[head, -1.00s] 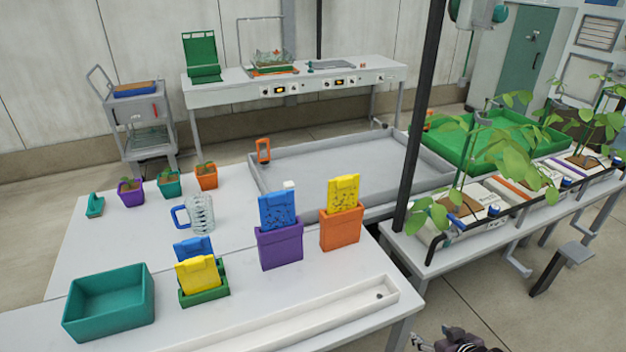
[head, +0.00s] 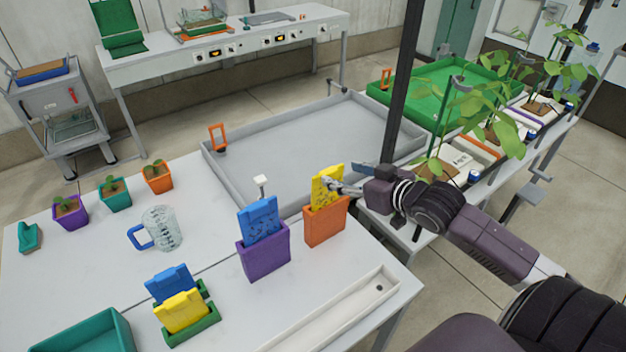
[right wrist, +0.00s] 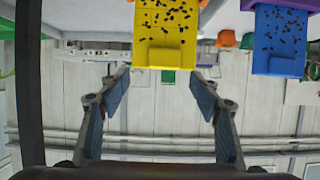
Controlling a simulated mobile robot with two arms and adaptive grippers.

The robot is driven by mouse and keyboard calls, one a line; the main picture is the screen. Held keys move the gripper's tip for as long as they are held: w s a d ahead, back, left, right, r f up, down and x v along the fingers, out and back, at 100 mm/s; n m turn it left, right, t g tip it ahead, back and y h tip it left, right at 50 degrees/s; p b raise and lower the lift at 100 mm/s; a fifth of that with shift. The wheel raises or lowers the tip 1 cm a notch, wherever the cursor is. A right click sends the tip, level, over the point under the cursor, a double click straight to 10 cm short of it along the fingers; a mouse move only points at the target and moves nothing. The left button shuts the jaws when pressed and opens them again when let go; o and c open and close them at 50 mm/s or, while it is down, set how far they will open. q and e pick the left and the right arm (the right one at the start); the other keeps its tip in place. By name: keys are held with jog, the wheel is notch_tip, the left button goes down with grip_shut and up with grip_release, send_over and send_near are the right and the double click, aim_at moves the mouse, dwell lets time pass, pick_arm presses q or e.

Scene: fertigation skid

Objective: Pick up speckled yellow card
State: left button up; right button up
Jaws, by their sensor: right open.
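The speckled yellow card (head: 325,186) stands upright in an orange holder (head: 326,221) on the white table in the head view. In the right wrist view the card (right wrist: 166,38) hangs in from the top with black specks, ahead of and between the finger lines. My right gripper (head: 338,188) is at the card's right side in the head view. In the right wrist view my right gripper (right wrist: 161,95) is open, its two fingers apart with nothing clearly between them. Whether a finger touches the card cannot be told. My left gripper is not in view.
A speckled blue card (head: 259,219) in a purple holder (head: 264,252) stands just left of the orange holder. A plain yellow card (head: 182,310) and a blue card are in a green holder. A dark post (head: 394,85) rises behind my right gripper. A long white tray (head: 335,315) lies in front.

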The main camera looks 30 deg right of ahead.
aim_at(331, 174)
jog(key=shift+w+a+f, duration=0.1)
jog(key=shift+w+f, duration=0.05)
jog(key=shift+w, duration=0.3)
jog(key=shift+w+f+p, duration=0.2)
jog(key=shift+w+p, duration=0.15)
jog(key=shift+p, duration=0.05)
jog(key=x, duration=0.2)
jog(key=p+x, duration=0.1)
jog(key=x, duration=0.1)
jog(key=shift+w+a+f, duration=0.2)
jog(key=shift+a+f, duration=0.05)
jog(key=shift+f, duration=0.2)
jog(key=shift+c, duration=2.9)
jog(key=c, duration=0.7)
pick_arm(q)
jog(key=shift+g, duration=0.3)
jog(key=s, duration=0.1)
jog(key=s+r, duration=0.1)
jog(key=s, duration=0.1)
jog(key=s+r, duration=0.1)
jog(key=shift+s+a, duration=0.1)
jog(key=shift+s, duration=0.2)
